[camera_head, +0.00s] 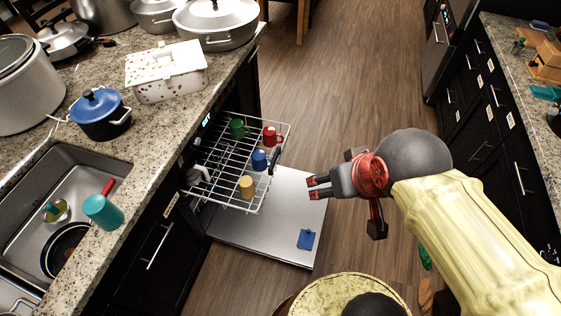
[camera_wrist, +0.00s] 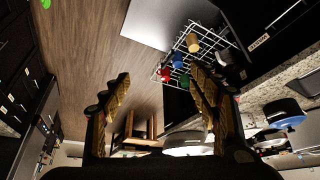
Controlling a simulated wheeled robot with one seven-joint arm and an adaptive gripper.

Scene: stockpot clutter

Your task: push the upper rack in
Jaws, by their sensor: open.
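The upper rack (camera_head: 269,182) is a white wire basket pulled out of the dishwasher, above the lowered door (camera_head: 265,240). It holds a green mug (camera_head: 237,128), a red mug (camera_head: 271,136), a blue mug (camera_head: 259,160), a yellow mug (camera_head: 246,187) and a pale item (camera_head: 198,175) at its near left. My gripper (camera_head: 314,187) is open and empty, right of the rack's outer edge and apart from it, fingers pointing left. In the wrist view the rack (camera_wrist: 218,32) shows at upper right, beyond my spread fingers (camera_wrist: 160,76).
A blue packet (camera_head: 306,239) lies on the lowered door. Wood floor (camera_head: 345,90) is open beyond the rack. Dark cabinets (camera_head: 490,110) stand at right.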

